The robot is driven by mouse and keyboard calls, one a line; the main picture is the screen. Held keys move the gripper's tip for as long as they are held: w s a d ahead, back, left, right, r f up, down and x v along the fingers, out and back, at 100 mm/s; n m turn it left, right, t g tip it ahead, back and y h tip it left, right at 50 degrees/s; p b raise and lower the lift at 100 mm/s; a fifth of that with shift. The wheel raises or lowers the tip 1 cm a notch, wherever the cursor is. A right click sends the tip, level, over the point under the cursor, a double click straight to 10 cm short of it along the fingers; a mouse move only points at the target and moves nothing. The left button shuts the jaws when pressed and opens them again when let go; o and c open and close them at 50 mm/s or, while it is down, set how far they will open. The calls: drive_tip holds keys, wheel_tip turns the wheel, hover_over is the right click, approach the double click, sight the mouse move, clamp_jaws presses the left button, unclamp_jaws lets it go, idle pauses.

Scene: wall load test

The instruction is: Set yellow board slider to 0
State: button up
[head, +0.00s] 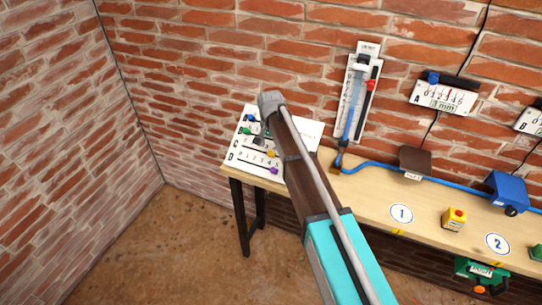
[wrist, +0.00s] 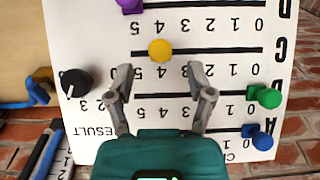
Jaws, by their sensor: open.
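The white slider board (wrist: 80,30) fills most of the wrist view, where its print is upside down. The yellow slider (wrist: 160,50) is on row C, at about the 4 mark; the 0 end is to the right in this view. My gripper (wrist: 160,72) is open, its fingertips apart on either side of the yellow slider and slightly below it in the picture. Nothing is between the fingers that I can see gripped. In the head view the yellow slider (head: 272,153) shows beside my arm, which hides part of the board and most of the gripper.
A purple slider (wrist: 129,3) is on row D near 5. Green (wrist: 268,98) and blue (wrist: 263,141) sliders are near 0 on rows B and A. A black knob (wrist: 75,82) is at the left. In the head view, a gauge (head: 356,95) stands against the brick wall.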

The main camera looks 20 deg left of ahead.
sight(270, 152)
drive_tip(key=shift+f+b, duration=1.4)
drive_tip(key=shift+f, duration=0.3)
clamp_jaws()
